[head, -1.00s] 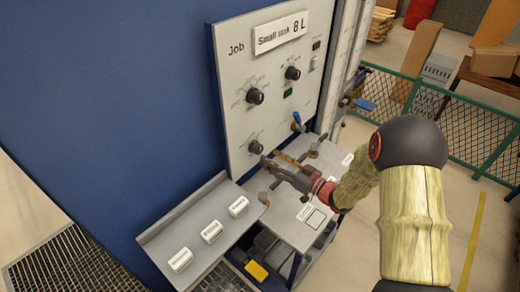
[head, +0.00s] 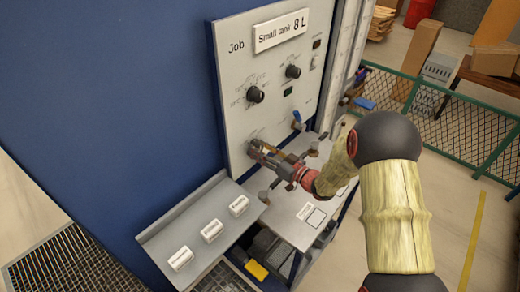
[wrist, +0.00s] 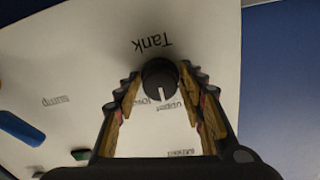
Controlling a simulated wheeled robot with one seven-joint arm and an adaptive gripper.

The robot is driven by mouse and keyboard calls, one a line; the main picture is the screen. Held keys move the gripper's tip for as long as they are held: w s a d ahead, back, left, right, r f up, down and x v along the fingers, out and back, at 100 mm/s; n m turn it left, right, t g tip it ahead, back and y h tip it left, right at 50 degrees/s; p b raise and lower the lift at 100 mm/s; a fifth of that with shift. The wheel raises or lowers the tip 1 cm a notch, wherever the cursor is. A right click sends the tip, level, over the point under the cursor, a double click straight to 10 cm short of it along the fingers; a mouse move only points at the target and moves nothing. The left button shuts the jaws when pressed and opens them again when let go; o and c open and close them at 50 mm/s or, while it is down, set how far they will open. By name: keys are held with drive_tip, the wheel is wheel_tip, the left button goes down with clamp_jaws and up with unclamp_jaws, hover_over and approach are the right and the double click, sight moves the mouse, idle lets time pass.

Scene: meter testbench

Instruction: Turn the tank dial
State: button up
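The tank dial (wrist: 160,78) is a round black knob with a white pointer line, on a pale panel under upside-down lettering "Tank". Its line points down in the wrist view, between small labels that are partly hidden or hard to read. My gripper (wrist: 162,88) is open, with one finger on each side of the dial and a visible gap to both. I cannot tell how deep the fingertips reach around it. In the head view my gripper (head: 256,150) is at the panel's lower left and covers the dial.
A grey shelf (head: 297,232) with fittings lies below my gripper. A ledge with white blocks (head: 211,231) is at left.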

drive_tip(key=c, duration=0.8)
drive_tip(key=shift+n+b, duration=0.3)
drive_tip(key=shift+b, duration=0.2)
drive_tip(key=n+b, duration=0.3)
drive_tip(key=b, duration=0.1)
drive_tip(key=shift+f+n, duration=0.15)
drive_tip(key=shift+n, duration=0.25)
drive_tip(key=n+b, duration=0.4)
drive_tip(key=b, duration=0.1)
drive_tip(key=shift+n, duration=0.4)
drive_tip(key=o, duration=1.1)
drive_tip(key=shift+r, duration=0.2)
